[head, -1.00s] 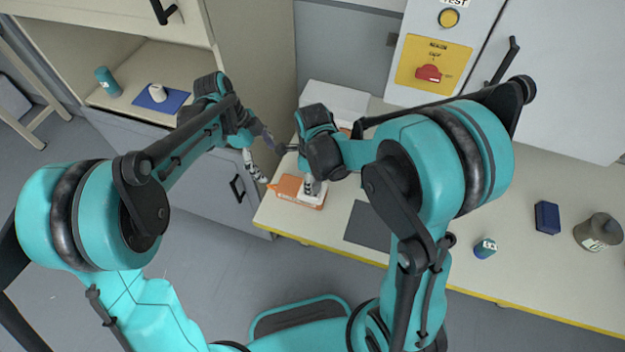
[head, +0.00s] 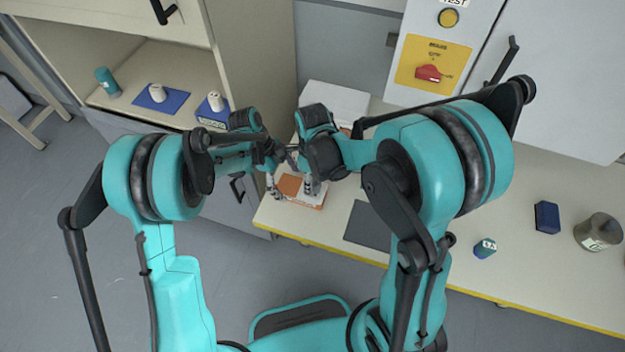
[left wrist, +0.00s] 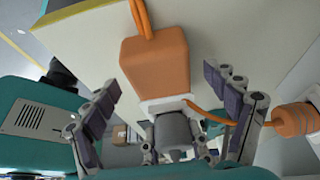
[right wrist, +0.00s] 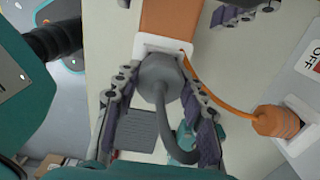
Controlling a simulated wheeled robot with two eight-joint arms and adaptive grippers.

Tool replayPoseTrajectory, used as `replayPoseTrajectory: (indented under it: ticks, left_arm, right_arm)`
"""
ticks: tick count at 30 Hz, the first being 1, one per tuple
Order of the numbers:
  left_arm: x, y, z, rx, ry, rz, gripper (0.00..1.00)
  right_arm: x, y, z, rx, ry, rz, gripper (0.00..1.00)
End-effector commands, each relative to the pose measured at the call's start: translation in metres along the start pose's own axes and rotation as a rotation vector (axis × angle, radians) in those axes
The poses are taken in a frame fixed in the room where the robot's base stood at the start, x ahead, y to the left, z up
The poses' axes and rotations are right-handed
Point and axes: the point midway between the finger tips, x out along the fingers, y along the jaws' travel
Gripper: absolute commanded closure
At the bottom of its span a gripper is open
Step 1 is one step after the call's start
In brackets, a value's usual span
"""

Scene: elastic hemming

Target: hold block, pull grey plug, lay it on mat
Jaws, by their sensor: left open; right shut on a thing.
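The orange block (left wrist: 158,65) with a white socket end (left wrist: 170,104) also shows in the head view (head: 290,185), at the left end of the bench. My left gripper (left wrist: 165,80) is open, with its fingers spread on either side of the block. The grey plug (right wrist: 158,72) sits at the white socket end, and its grey cable hangs in a loop. My right gripper (right wrist: 152,92) is shut on the grey plug. In the head view the grippers hide the plug. A dark grey mat (head: 366,226) lies empty on the bench, right of the block.
An orange cord runs from the block to an orange plug (right wrist: 276,121) in a white outlet. A white box (head: 335,98) stands behind. A blue box (head: 546,217), a small bottle (head: 485,248) and a grey canister (head: 600,231) stand right. The cabinet shelf holds small items.

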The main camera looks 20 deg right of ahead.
Motion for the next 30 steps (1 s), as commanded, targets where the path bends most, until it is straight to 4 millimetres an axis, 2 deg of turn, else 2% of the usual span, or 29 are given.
replayPoseTrajectory:
  ticks: [6, 17, 25, 30]
  left_arm:
    - [0.019, 0.0, 0.0, 0.001, 0.0, 0.0, 0.14]
    - [0.022, 0.0, 0.0, 0.0, 0.0, -0.001, 0.14]
    - [0.022, 0.0, 0.0, 0.0, 0.0, 0.0, 0.82]
    - [0.022, 0.0, 0.0, 0.0, 0.0, 0.0, 0.85]
  right_arm:
    - [0.0, 0.0, 0.0, 0.0, 0.0, 0.0, 0.89]
    - [0.0, 0.0, 0.0, 0.0, 0.0, 0.0, 0.89]
    - [0.0, 0.0, 0.0, 0.0, 0.0, 0.0, 0.89]
    - [0.0, 0.0, 0.0, 0.0, 0.0, 0.0, 0.89]
